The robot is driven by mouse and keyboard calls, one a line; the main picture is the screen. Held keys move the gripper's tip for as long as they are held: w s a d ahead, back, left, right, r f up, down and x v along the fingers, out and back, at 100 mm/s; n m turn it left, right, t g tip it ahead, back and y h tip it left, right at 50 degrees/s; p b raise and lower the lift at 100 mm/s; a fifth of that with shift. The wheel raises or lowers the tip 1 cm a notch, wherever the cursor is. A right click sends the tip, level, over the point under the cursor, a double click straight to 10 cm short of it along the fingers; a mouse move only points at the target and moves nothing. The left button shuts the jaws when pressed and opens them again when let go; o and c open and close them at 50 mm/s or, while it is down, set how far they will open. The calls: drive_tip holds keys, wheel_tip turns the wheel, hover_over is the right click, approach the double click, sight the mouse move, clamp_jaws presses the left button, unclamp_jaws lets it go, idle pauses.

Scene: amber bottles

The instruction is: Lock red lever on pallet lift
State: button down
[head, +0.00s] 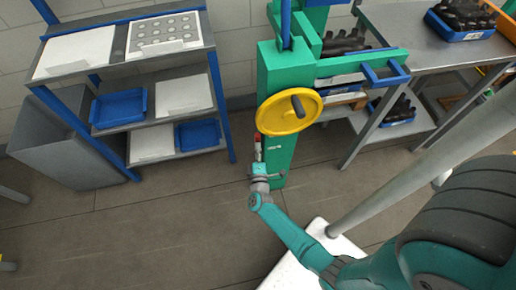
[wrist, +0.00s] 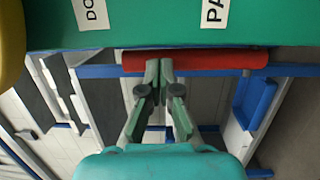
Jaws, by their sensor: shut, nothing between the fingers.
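The red lever (wrist: 215,60) lies lengthwise along the edge of the green pallet lift (wrist: 150,25) in the wrist view. My gripper (wrist: 159,66) is shut and empty, its fingertips overlapping the left part of the lever in that view. I cannot tell whether they touch it. In the head view the lever (head: 257,142) is a small red bit at the lift's column, just above my gripper (head: 257,160). The green lift (head: 282,158) stands upright with a yellow handwheel (head: 284,112) and a dark knob. Two white labels on the lift are partly cut off in the wrist view.
A shelf rack (head: 160,112) with blue trays and white sheets stands at the left beside a grey bin (head: 75,150). A metal workbench (head: 415,38) with blue crates of dark bottles is at the right. The floor (head: 140,225) at front left is clear.

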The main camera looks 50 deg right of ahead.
drive_tip(key=shift+w, duration=0.1)
drive_tip(key=shift+w+a+r+x, duration=0.1)
drive_tip(key=shift+x, duration=0.65)
drive_tip(key=shift+w+a+r+x, duration=0.1)
drive_tip(key=shift+x, duration=0.65)
drive_tip(key=shift+w+a+r+x, duration=0.1)
drive_tip(key=shift+x, duration=0.65)
drive_tip(key=shift+s+r, duration=0.1)
